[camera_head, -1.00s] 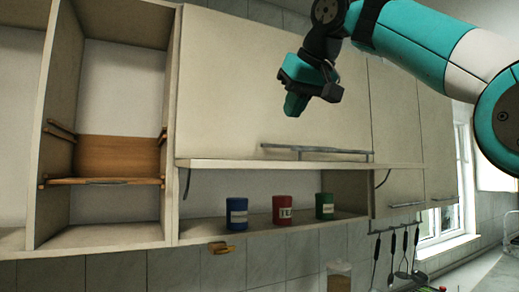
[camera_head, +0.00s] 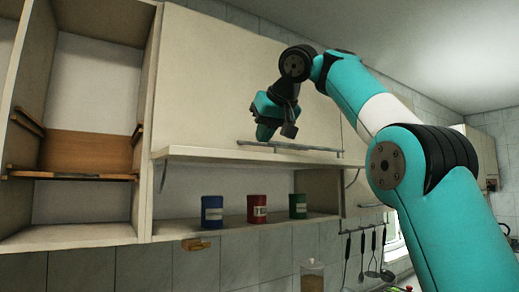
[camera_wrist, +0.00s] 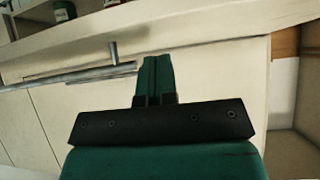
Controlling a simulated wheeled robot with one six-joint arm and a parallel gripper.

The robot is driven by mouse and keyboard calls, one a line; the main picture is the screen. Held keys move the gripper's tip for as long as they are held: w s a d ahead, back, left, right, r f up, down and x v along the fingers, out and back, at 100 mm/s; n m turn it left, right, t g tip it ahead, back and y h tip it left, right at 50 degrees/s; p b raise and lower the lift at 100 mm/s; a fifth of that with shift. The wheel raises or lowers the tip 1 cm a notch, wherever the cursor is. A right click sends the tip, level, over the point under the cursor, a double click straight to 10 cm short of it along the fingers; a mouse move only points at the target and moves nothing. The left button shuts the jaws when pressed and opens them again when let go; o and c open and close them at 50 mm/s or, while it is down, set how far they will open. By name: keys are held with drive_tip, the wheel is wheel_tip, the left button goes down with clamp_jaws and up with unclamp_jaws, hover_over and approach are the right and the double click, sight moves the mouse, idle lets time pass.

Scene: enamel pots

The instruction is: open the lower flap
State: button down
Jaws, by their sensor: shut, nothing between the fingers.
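The lower flap (camera_head: 200,153) shows in the head view as a pale board seen nearly edge-on. It stands out from the cabinet, raised over an open compartment, with a dark stay under each end. Its grey bar handle (camera_head: 300,146) lies along its upper side. The handle also shows at the left of the wrist view (camera_wrist: 80,76). My gripper (camera_head: 264,133) is shut and empty, its teal fingers pointing down near the left end of the handle. In the wrist view the fingertips (camera_wrist: 154,62) appear just right of the handle's end. I cannot tell whether they touch the flap.
Blue (camera_head: 212,212), red (camera_head: 257,209) and green (camera_head: 298,206) canisters stand in the compartment under the flap. A large closed cabinet panel (camera_head: 205,85) is above. An open cabinet with a wooden shelf (camera_head: 85,152) is at left. Utensils (camera_head: 372,258) hang at lower right.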

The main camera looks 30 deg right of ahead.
idle(0.3)
drive_tip(key=shift+d+f+b, duration=0.1)
drive_tip(key=shift+f+b, duration=0.55)
drive_tip(key=shift+b, duration=0.55)
drive_tip(key=w+d+f+b, duration=0.2)
drive_tip(key=w+f+b, duration=0.1)
drive_tip(key=f+b, duration=0.3)
drive_tip(key=shift+f, duration=0.9)
drive_tip(key=shift+m, duration=0.3)
